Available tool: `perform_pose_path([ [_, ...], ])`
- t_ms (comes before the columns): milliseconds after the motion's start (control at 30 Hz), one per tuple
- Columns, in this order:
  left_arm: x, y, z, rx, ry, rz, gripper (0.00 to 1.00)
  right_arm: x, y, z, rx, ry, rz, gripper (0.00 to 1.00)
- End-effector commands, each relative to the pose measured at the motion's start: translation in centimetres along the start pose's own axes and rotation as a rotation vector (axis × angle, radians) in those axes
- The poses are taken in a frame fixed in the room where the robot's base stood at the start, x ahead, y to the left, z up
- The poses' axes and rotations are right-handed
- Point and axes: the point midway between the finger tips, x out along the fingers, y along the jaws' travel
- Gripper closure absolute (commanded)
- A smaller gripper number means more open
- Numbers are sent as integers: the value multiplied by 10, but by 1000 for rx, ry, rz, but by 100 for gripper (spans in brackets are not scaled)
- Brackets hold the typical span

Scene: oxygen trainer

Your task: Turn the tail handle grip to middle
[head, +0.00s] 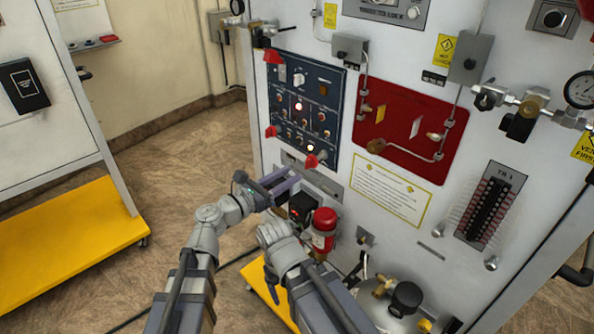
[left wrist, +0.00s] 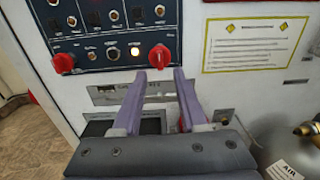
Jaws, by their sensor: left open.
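Three red handles stand on the dark blue control panel: an upper one (head: 272,56), a lower left one (head: 271,131) and a lower right one (head: 311,160). No label tells me which is the tail handle grip. My left gripper (head: 287,176) is open and empty, just below and left of the lower right red handle. In the left wrist view, this red handle (left wrist: 159,57) shows just beyond and between the parted fingertips (left wrist: 160,73); contact cannot be made out. The lower left red handle (left wrist: 64,62) is further left.
A red extinguisher-like bottle (head: 323,230) stands just right of my arms. A red recessed panel (head: 410,130) with pipes is to the right, above a yellow-edged notice (head: 390,190). A yellow-based cabinet (head: 70,240) stands left; open floor (head: 185,150) lies between.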

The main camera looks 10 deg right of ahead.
Motion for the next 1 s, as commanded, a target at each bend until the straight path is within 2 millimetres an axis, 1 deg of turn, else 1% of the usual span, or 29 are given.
perform_pose_path([
  [33, -9, -1, 0, 0, 0, 3, 58, 0, 0, 0, 0, 0, 0, 22],
  [200, -23, 0, 0, 0, 0, 1, 58, 0, 0, 0, 0, 0, 0, 22],
  [333, -26, 0, 0, 0, 0, 1, 58, 0, 0, 0, 0, 0, 0, 22],
  [667, -25, 0, 0, 0, 0, 0, 58, 0, 0, 0, 0, 0, 0, 22],
  [767, -26, 0, -3, 24, 11, -4, 58, 0, 0, 0, 0, 0, 0, 22],
  [867, -30, -4, -18, 165, 78, -35, 58, 0, 0, 0, 0, 0, 0, 22],
  [967, -41, -10, -51, 445, 214, -117, 58, 0, 0, 0, 0, 0, 0, 22],
  [1000, -49, -11, -68, 578, 280, -169, 58, 0, 0, 0, 0, 0, 0, 22],
])
